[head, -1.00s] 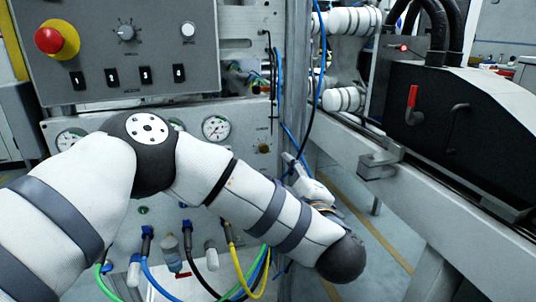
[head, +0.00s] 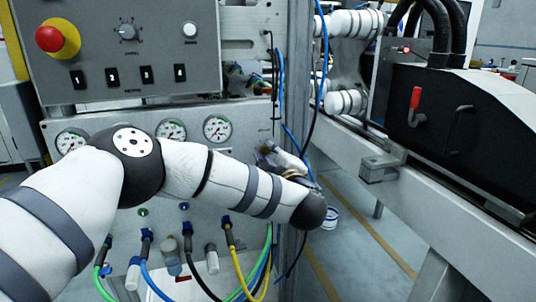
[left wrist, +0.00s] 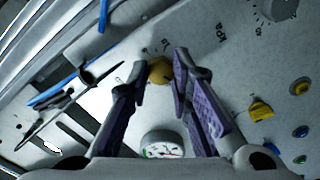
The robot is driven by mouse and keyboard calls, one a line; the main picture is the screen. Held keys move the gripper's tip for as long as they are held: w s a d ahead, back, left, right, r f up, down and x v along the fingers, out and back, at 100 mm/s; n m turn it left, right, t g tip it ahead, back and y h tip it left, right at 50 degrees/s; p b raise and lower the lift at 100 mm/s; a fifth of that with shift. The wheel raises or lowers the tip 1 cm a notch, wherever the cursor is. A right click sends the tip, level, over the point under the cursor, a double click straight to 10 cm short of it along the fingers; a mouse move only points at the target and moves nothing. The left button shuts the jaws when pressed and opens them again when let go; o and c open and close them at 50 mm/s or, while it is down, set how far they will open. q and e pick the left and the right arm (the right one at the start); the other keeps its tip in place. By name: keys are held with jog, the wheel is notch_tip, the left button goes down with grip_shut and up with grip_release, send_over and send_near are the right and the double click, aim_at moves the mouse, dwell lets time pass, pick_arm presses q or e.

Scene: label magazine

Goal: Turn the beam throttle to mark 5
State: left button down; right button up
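A small brass-yellow knob (left wrist: 160,70) sits on the grey panel in the left wrist view, with small marks printed near it. I cannot read its label, so I cannot tell for sure that it is the beam throttle, nor where it points. My left gripper (left wrist: 161,66) has its two purple-padded fingers apart, one on each side of the knob. No firm contact shows. In the head view my left gripper (head: 278,160) is at the panel's right edge, partly behind my forearm, and covers the knob. My right gripper is not in view.
Gauges (head: 217,128) sit left of the gripper; one gauge (left wrist: 162,143) shows between the fingers. A blue hose (head: 278,75) and cables hang close by. A grey dial (left wrist: 278,8) shows at the wrist view's corner. A control box (head: 125,60) with a red button (head: 48,39) is above.

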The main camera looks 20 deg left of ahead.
pick_arm(q)
jog(key=shift+r, duration=0.1)
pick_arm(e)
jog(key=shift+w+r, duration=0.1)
pick_arm(q)
jog(key=shift+r+m+p, duration=0.1)
jog(key=shift+m+p, duration=0.3)
jog(key=shift+m, duration=0.2)
jog(key=shift+m+p, duration=0.5)
jog(key=shift+m, duration=0.7)
jog(key=m, duration=0.2)
jog(key=shift+m+p, duration=0.4)
jog(key=m, duration=0.3)
jog(key=shift+m, duration=0.3)
jog(key=m, duration=0.2)
jog(key=shift+f+m+p, duration=0.2)
jog(key=shift+m+p, duration=0.1)
jog(key=shift+m, duration=0.1)
jog(key=m, duration=0.3)
jog(key=shift+m, duration=0.3)
jog(key=m, duration=0.6)
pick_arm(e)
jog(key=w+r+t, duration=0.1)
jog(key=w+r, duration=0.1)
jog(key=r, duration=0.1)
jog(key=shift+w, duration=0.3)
